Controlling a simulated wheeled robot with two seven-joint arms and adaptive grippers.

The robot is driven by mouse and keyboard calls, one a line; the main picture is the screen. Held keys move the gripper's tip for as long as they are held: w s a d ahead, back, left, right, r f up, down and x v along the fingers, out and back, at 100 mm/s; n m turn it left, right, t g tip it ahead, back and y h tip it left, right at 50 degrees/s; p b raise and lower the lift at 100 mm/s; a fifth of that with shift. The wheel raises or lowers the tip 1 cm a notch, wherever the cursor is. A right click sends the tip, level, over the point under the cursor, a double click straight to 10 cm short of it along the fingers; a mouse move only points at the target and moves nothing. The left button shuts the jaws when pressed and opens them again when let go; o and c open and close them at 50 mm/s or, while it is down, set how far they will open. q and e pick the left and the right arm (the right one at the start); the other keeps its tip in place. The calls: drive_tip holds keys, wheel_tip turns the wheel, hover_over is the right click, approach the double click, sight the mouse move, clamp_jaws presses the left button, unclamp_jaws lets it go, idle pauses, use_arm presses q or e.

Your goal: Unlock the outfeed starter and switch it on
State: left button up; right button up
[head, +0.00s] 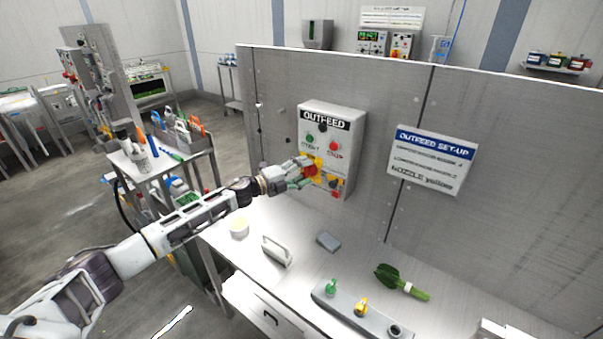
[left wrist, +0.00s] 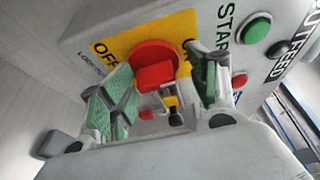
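The outfeed starter (head: 331,140) is a pale box on the steel panel, with a green START button (head: 309,139) and a red STOP button. Below them a round red switch knob (head: 310,170) sits on a yellow plate. In the left wrist view the red knob (left wrist: 155,62) shows beside "OFF" and part of a "LOCK" label. A small yellow and black piece (left wrist: 172,104) hangs below the knob; I cannot tell what it is. My left gripper (head: 303,174) is at the knob, its green-padded fingers (left wrist: 160,85) spread apart either side; contact is unclear. My right gripper is out of view.
An OUTFEED SET-UP sign (head: 433,160) hangs right of the starter. On the steel counter (head: 300,222) below are a handled scraper-like tool (head: 277,251), a grey block (head: 328,241), a bunch of greens (head: 402,283) and a grey nozzle rack (head: 350,318). A tool cart (head: 160,165) stands left.

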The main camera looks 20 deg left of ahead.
use_arm(q)
drive_tip(key=v, duration=1.1)
drive_tip(key=shift+s+a, duration=0.25)
drive_tip(key=shift+a, duration=0.1)
idle(0.6)
drive_tip(key=shift+f, duration=0.1)
idle(0.6)
